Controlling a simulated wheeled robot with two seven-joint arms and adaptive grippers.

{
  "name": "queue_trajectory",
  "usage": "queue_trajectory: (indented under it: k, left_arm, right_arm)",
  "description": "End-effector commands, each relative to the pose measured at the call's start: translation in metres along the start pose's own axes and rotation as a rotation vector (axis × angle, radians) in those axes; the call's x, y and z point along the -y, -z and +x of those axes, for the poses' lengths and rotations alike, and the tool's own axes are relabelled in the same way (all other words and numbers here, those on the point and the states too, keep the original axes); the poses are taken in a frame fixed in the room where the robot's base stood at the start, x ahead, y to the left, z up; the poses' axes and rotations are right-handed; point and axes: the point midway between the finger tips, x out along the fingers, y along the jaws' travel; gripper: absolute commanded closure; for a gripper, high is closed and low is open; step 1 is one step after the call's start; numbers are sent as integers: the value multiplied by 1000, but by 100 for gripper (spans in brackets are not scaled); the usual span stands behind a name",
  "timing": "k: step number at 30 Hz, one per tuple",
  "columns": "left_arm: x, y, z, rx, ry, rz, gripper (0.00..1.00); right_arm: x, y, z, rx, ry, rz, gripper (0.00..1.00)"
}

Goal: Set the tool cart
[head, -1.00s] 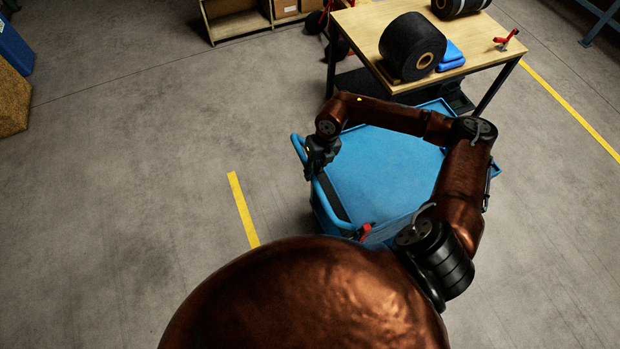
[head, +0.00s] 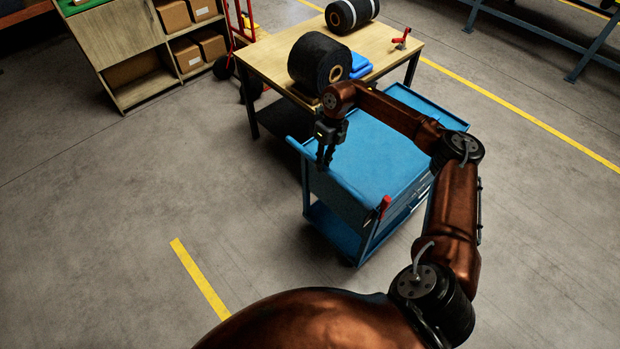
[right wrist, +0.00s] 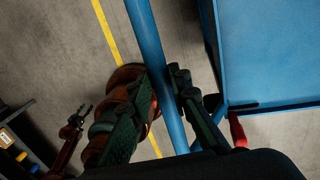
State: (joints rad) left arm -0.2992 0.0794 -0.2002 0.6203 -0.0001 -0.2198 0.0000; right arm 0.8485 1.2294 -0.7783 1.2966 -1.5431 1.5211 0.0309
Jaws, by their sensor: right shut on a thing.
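The blue tool cart (head: 385,150) stands beside the wooden table, with a flat top tray, drawers on its right side and a lower shelf. My right gripper (head: 324,158) is shut on the cart's handle bar (head: 345,190) at the near left end. In the right wrist view the blue handle bar (right wrist: 155,65) runs between the fingers (right wrist: 185,105). A red lever (head: 384,206) sits at the cart's near corner and also shows in the right wrist view (right wrist: 238,130). My left gripper (right wrist: 82,114) is small and dark in the right wrist view; its jaws are unclear.
The wooden table (head: 270,65) just beyond the cart holds two black rolls (head: 318,60), blue folded cloths (head: 360,66) and a red clamp (head: 402,40). A shelf with boxes (head: 130,55) and a red hand truck (head: 241,22) stand behind. Floor at left is open, with a yellow line (head: 200,280).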

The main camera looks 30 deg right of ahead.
Motion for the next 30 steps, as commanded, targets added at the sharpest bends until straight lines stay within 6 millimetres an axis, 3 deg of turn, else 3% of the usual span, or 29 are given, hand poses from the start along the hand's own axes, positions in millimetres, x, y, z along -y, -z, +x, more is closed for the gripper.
queue_trajectory:
  k: [12,25,26,30]
  left_arm:
    - [-2,-6,11,8,-2,-1,60]
    - [0,-6,11,8,0,-1,60]
    - [0,-6,11,8,0,-1,60]
    - [0,-6,11,7,0,0,60]
  right_arm:
    - [38,0,-4,-5,-20,-10,100]
    - [47,1,-8,1,-10,-2,100]
    - [47,1,-8,1,-10,-2,82]
    - [46,0,-7,0,-10,-3,72]
